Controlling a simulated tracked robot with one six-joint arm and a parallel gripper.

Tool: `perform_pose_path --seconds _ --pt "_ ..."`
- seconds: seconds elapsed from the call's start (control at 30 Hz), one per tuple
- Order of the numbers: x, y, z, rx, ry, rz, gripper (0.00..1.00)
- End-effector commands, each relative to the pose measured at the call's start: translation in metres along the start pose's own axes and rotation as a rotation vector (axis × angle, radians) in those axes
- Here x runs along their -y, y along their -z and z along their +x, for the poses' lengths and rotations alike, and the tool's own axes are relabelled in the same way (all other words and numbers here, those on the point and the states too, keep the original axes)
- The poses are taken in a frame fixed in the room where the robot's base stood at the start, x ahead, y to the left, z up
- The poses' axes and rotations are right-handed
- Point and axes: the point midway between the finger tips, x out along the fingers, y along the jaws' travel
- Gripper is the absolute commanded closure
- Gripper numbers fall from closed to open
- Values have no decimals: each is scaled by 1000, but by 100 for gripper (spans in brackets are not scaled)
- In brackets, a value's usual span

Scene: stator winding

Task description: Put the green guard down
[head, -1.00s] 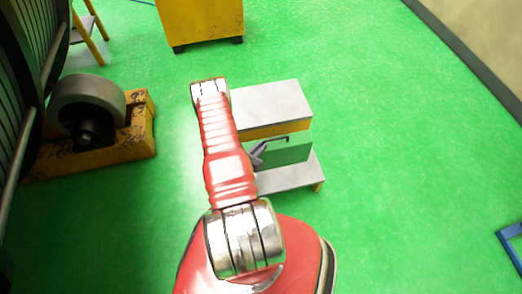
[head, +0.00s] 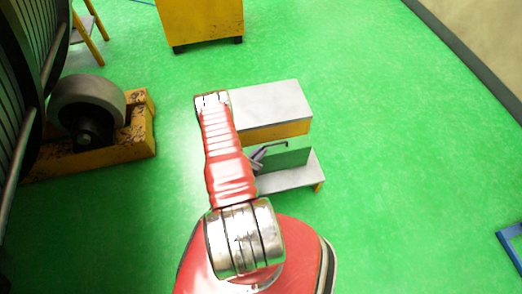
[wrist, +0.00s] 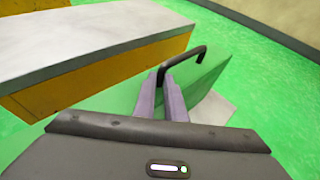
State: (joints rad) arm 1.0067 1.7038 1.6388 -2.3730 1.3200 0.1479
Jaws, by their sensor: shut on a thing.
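The green guard (head: 290,158) is an upright green plate with a black bent handle (wrist: 190,55) along its top. My gripper (head: 257,156) is shut on the guard at its handle. In the wrist view, the purple-grey fingers of my gripper (wrist: 167,97) reach to the handle, with the guard (wrist: 205,83) just beyond them. In the head view the guard stands over the low grey step (head: 299,177). I cannot tell whether its lower edge touches the step. My arm hides part of the step and of the gripper.
A higher grey-topped yellow block (head: 270,102) stands right behind the guard. A large roller on a yellow stand (head: 135,142) is at the left. A yellow cabinet (head: 200,20) is at the back. Green floor is open to the right.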

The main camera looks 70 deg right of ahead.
Motion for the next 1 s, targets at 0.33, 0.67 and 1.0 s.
perform_pose_path --seconds 0.33,0.67,1.0 --pt "0 0 0 0 0 0 71" --pt "0 0 -4 -1 -1 -1 71" --pt "-1 0 -48 -1 -3 -4 71"
